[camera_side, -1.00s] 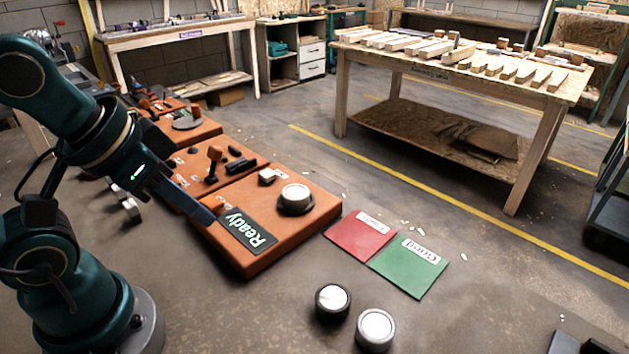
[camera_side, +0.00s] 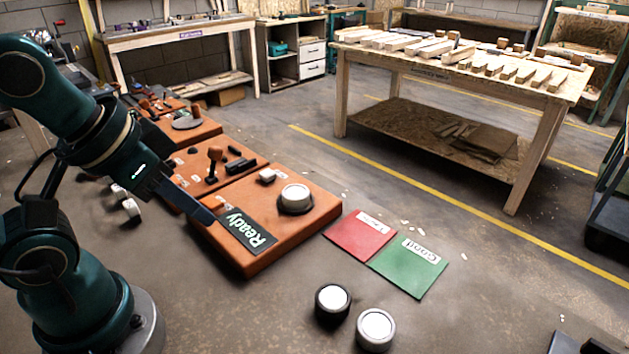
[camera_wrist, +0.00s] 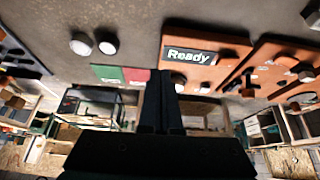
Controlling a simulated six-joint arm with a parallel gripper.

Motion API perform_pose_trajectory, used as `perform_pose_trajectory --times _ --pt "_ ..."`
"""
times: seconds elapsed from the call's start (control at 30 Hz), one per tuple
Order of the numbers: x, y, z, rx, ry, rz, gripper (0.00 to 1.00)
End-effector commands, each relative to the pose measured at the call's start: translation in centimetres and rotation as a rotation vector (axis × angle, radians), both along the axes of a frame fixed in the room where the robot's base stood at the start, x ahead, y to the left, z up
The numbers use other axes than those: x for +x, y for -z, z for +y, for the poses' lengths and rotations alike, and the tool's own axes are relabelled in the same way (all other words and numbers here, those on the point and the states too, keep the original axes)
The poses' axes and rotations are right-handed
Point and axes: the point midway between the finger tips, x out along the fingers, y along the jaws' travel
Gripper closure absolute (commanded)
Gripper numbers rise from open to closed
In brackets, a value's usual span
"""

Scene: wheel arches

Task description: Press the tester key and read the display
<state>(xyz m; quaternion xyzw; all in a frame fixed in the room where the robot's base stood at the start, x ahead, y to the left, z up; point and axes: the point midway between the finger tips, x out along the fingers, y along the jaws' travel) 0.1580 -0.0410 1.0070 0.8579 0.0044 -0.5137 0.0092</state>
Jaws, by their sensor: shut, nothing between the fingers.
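The orange tester box (camera_side: 255,262) shows "Ready" in pale letters on its dark display (camera_side: 245,231); the word also reads in the wrist view (camera_wrist: 190,56). A round white-topped piece (camera_side: 295,194) sits in a dark holder on the tester. A small white block (camera_side: 267,175), which looks like the key, stands behind it near the back edge. My gripper (camera_side: 208,216) is shut and empty, its fingertips close to the display's left end in the side view. I cannot tell whether they touch the box. In the wrist view the shut fingers (camera_wrist: 161,78) partly hide the holder.
A red mat (camera_side: 350,243) and a green mat (camera_side: 402,275) marked "Good" lie right of the tester. Two white-topped round pieces (camera_side: 331,302) (camera_side: 376,328) stand in front. More orange boxes (camera_side: 203,165) with raised parts line up behind the tester.

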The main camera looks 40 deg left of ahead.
Motion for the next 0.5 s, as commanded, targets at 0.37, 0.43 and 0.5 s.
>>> perform_pose_trajectory --times 0.37,0.43,0.5 --pt "6.2 -4.9 -3.3 -0.494 -0.406 0.025 1.0" --pt "8.1 -5.5 -3.0 -0.593 -0.51 0.045 1.0" --pt "10.1 -6.0 -2.4 -0.689 -0.618 0.063 1.0"
